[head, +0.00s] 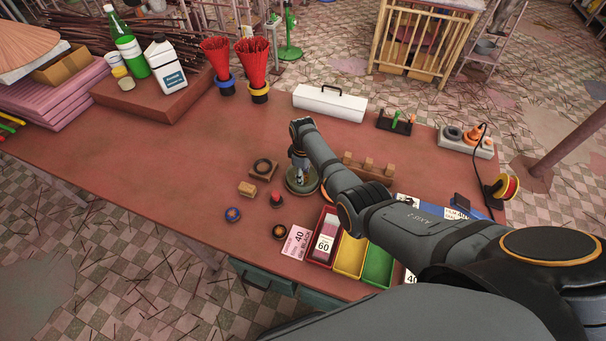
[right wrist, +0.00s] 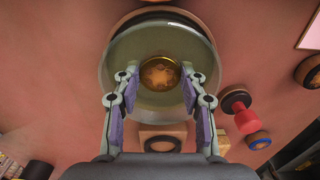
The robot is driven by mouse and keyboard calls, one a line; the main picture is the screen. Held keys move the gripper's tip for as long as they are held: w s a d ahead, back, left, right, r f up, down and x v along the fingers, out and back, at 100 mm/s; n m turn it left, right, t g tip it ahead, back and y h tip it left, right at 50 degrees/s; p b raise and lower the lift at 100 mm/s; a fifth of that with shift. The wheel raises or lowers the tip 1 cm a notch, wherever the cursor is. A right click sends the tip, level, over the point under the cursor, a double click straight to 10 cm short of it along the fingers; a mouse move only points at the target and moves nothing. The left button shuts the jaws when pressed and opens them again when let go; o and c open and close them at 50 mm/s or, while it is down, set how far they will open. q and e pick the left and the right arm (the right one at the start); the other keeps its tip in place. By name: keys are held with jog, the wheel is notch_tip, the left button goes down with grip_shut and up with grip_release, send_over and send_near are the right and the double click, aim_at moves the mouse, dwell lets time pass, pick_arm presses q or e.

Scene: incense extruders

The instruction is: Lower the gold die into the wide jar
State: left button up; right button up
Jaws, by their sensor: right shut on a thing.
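The wide jar (head: 291,186) is a round, clear greenish vessel standing on the red table, partly hidden by my right arm in the head view. In the right wrist view the jar (right wrist: 115,62) is seen from above as a wide circle. The gold die (right wrist: 160,74) is a round gold disc between the fingertips, in front of the jar's open middle. My right gripper (head: 299,170) is shut on the die and points down at the jar. Its fingertips (right wrist: 160,78) lie on both sides of the die. I cannot tell the die's exact height against the rim. My left gripper is not in view.
Left of the jar are a dark ring on a wooden block (head: 263,168), a small wooden block (head: 247,189) and a red-topped piece (head: 277,199). A wooden rack (head: 368,164) and coloured trays (head: 350,255) are to the right. The left table middle is clear.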

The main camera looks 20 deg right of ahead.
jog(key=shift+f, duration=0.2)
jog(key=o, duration=1.4)
notch_tip(320, 180, up, 12)
jog(key=shift+r, duration=0.1)
